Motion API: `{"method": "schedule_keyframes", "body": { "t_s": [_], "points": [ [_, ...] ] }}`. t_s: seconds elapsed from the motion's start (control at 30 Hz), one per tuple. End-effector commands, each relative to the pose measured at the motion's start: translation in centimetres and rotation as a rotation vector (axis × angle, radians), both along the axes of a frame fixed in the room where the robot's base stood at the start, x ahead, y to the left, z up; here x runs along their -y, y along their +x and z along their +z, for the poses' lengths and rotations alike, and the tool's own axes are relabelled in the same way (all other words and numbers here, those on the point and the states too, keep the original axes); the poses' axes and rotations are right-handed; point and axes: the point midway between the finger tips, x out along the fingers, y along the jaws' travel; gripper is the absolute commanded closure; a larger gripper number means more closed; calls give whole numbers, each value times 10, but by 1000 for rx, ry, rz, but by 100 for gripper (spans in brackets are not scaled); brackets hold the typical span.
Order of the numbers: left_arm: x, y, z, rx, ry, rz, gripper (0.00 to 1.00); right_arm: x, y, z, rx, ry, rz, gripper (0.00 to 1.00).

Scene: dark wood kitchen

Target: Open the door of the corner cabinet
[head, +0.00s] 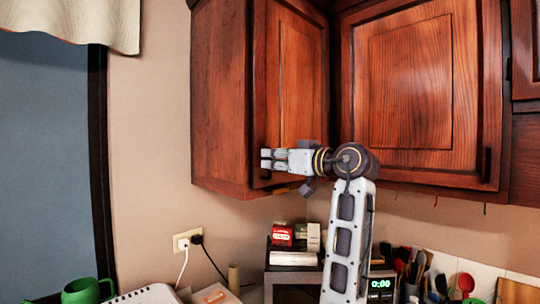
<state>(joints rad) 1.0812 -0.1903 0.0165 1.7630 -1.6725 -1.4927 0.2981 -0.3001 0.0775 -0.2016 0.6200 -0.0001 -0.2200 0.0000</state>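The wall cabinet (220,95) is reddish-brown wood. Its narrow panelled door (300,75) and a wider panelled door (425,60) meet at an inner corner. Both doors look shut. My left gripper (266,159) points left across the lower part of the narrow door, with its fingertips at that door's left edge. A dark handle there is mostly hidden by the fingers, and I cannot tell whether they grip it. The wider door has a dark upright handle (487,165) at its lower right. My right gripper is not in view.
Below the cabinets stand small boxes (283,235) on an appliance with a green clock (380,284). Several utensils (420,270) stand to its right. A green mug (85,291) is at lower left. The wall left of the cabinet is clear above an outlet (186,240).

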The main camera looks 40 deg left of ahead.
Motion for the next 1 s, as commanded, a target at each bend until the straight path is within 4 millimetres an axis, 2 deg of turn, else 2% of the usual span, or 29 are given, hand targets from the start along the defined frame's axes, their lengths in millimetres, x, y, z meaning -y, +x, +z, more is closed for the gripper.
{"method": "schedule_keyframes", "body": {
  "t_s": [0.2, 0.6, 0.83, 1.0],
  "points": [
    [-18, 1, 1, 0, 0, 1, 69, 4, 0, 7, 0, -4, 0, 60],
    [-22, 2, 0, 0, 0, 0, 69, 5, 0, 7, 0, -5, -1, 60],
    [-22, 2, 0, 0, 0, 1, 98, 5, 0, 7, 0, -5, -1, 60],
    [-22, 2, 0, 0, 0, 0, 100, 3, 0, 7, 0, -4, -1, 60]
  ]
}}
